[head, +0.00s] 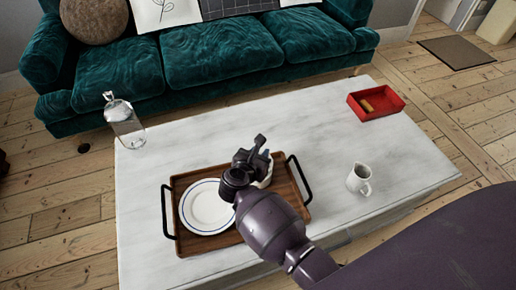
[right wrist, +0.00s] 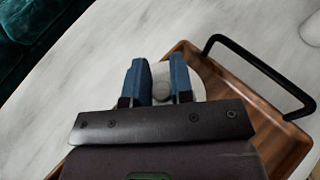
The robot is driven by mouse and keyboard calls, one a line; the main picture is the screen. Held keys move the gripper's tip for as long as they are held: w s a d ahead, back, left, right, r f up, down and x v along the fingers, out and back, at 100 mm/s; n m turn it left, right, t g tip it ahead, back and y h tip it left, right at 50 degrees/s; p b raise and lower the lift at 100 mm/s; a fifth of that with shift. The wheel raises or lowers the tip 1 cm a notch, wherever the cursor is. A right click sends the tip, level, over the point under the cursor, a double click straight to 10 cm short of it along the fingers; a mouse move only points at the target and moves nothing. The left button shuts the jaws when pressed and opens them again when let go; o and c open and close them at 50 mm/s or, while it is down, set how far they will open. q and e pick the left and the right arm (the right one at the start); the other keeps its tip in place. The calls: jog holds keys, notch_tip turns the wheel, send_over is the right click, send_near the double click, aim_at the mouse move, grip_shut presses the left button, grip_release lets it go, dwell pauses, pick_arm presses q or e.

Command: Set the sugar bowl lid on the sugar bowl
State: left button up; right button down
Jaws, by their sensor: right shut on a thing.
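My right gripper (head: 254,160) is over the right part of a wooden tray (head: 226,242). In the right wrist view its two blue fingers (right wrist: 158,84) are shut on the knob of the pale, round sugar bowl lid (right wrist: 207,79). In the head view a white rounded piece (head: 266,181) shows beneath the gripper, at the tray's right side; the gripper hides most of it. The sugar bowl is largely hidden under the lid and gripper, so I cannot tell whether the lid touches its rim. My left gripper is not in view.
A white plate with a blue ring (head: 206,207) lies on the tray's left. A small white jug (head: 359,179) stands right of the tray on the marble table (head: 310,115). A glass bottle (head: 124,122) and a red box (head: 376,102) stand farther back. The tray's black handles (head: 301,178) stick up.

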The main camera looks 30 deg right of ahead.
jog(key=shift+f, duration=0.8)
jog(key=shift+f+b, duration=0.45)
jog(key=shift+f, duration=0.05)
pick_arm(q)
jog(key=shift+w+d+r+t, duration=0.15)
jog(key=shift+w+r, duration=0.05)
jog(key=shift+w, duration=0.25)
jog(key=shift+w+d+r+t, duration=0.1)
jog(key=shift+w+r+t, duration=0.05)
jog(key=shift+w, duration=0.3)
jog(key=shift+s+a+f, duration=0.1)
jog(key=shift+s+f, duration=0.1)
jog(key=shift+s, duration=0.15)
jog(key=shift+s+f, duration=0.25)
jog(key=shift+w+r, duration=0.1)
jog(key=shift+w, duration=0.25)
pick_arm(e)
jog(key=shift+f, duration=0.1)
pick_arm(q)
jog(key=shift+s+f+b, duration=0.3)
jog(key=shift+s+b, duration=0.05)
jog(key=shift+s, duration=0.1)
